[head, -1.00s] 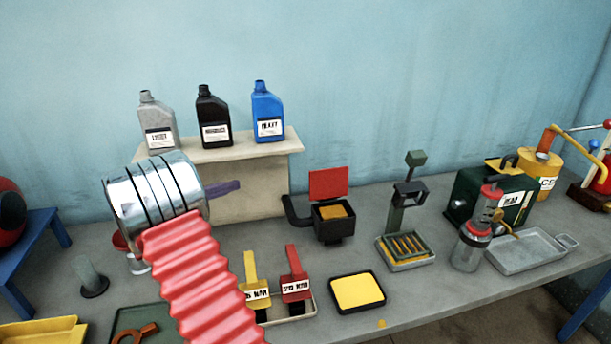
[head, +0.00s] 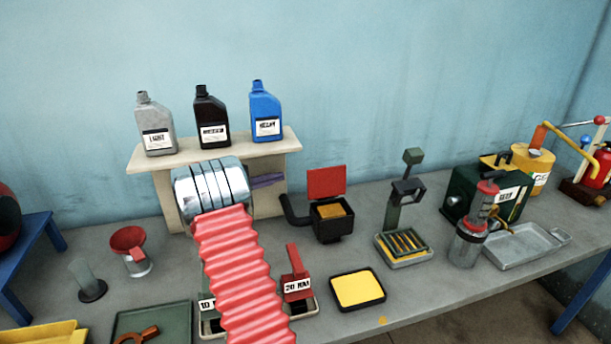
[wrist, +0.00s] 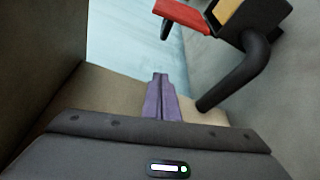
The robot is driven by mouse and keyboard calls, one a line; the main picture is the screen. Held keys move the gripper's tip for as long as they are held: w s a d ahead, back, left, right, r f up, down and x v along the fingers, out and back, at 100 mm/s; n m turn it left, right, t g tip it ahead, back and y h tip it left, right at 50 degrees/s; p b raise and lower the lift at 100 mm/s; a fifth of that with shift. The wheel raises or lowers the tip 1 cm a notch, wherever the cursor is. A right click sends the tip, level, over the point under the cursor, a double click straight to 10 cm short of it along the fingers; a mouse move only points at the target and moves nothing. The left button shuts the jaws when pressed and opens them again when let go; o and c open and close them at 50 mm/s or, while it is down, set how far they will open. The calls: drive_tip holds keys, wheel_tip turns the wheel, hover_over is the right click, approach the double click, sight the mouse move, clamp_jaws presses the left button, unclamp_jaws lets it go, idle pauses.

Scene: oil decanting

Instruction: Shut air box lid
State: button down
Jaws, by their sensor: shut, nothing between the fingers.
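The air box (head: 333,222) is a black box with an orange-yellow filter inside and a black elbow pipe on its left. Its red lid (head: 326,182) stands open, upright at the back edge. In the wrist view the red lid (wrist: 182,15) and part of the box (wrist: 268,18) show at the top, with the black pipe (wrist: 243,72) below. My gripper (head: 282,178) has purple fingers, shut and empty, left of the air box and apart from it. The fingers also show in the wrist view (wrist: 160,78).
A beige shelf (head: 285,144) with several oil bottles stands behind my arm. A green stand (head: 398,205) is right of the box. A black-rimmed yellow pad (head: 357,288) and a red-handled piece (head: 296,275) lie in front. Bench between box and stand is clear.

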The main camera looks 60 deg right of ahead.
sight(324, 179)
drive_tip(key=s+d, duration=0.6)
drive_tip(key=s, duration=0.1)
drive_tip(key=shift+d, duration=0.15)
idle(0.8)
drive_tip(key=shift+s, duration=0.1)
idle(0.4)
